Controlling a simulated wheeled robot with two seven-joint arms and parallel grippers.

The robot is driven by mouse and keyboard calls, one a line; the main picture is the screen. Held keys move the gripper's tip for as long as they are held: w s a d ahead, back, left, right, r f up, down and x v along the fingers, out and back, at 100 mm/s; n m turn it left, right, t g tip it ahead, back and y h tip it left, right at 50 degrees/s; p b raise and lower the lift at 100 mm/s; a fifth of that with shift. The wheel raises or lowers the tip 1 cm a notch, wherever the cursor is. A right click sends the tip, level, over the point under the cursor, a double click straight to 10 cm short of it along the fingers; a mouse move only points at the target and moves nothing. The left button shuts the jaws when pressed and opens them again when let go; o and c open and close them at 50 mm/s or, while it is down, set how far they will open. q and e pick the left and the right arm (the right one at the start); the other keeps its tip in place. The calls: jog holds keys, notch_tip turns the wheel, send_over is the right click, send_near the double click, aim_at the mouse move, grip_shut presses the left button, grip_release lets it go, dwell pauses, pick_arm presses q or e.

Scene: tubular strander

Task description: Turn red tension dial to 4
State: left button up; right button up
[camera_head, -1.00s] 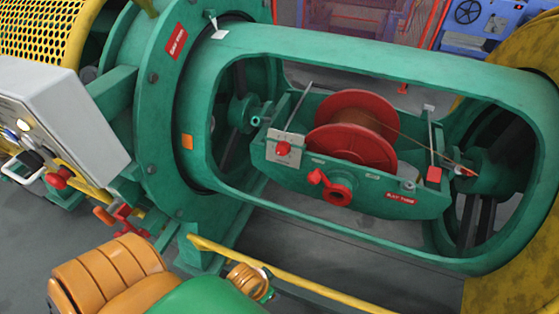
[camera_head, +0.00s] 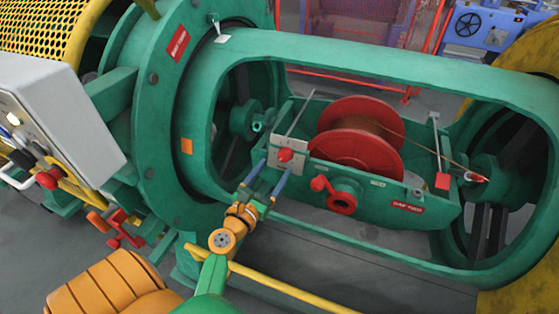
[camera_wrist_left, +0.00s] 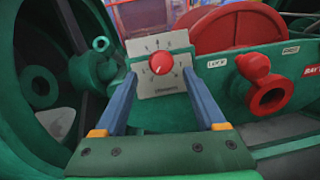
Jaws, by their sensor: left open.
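The red tension dial (camera_head: 285,155) sits on a pale scale plate (camera_head: 298,164) at the left end of the green cradle. In the left wrist view the dial (camera_wrist_left: 162,64) is a round red knob, with small marks around it on the plate (camera_wrist_left: 146,46). Its exact setting is too small to read. My left gripper (camera_head: 271,168) is open, its blue fingers pointing at the plate. In the left wrist view the gripper's fingers (camera_wrist_left: 159,75) lie apart, one on each side just below the dial. Contact cannot be told. My right gripper is out of view.
A red spool (camera_head: 352,150) lies in the cradle right of the dial. A red crank-like fitting (camera_head: 340,203) sticks out of the cradle's front. The green tube frame (camera_head: 390,68) surrounds the opening. A yellow rail (camera_head: 290,290) crosses below. A grey control box (camera_head: 60,120) stands at left.

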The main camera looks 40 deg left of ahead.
aim_at(283, 158)
pick_arm(q)
jog(key=w, duration=0.4)
jog(key=shift+a, duration=0.3)
grip_shut()
jog(key=shift+m, duration=0.4)
